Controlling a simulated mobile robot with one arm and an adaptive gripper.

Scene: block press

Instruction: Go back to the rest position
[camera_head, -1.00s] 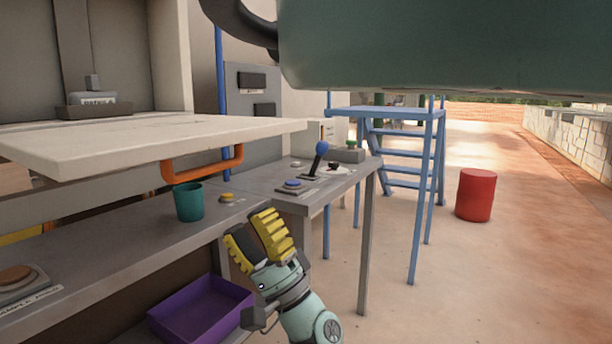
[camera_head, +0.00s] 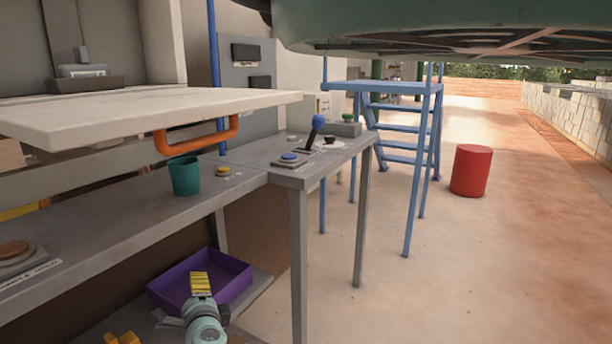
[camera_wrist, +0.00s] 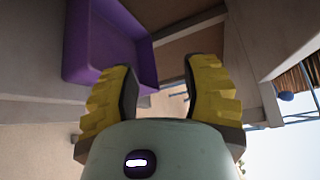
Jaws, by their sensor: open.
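My gripper (camera_head: 200,284) has yellow ridged fingers and hangs low in the head view, in front of the purple bin under the bench. In the wrist view my gripper (camera_wrist: 162,85) shows its two fingers spread apart with nothing between them. The purple bin (camera_head: 232,285) sits on the lower shelf; it also fills the upper left of the wrist view (camera_wrist: 80,40). I cannot tell whether the gripper touches the bin.
A grey bench (camera_head: 120,225) holds a teal cup (camera_head: 185,176), several buttons and a blue-knobbed lever (camera_head: 315,132). A white panel (camera_head: 130,112) with an orange handle (camera_head: 196,138) juts above it. Blue steps (camera_head: 385,88) and a red barrel (camera_head: 470,170) stand right. Floor at lower right is clear.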

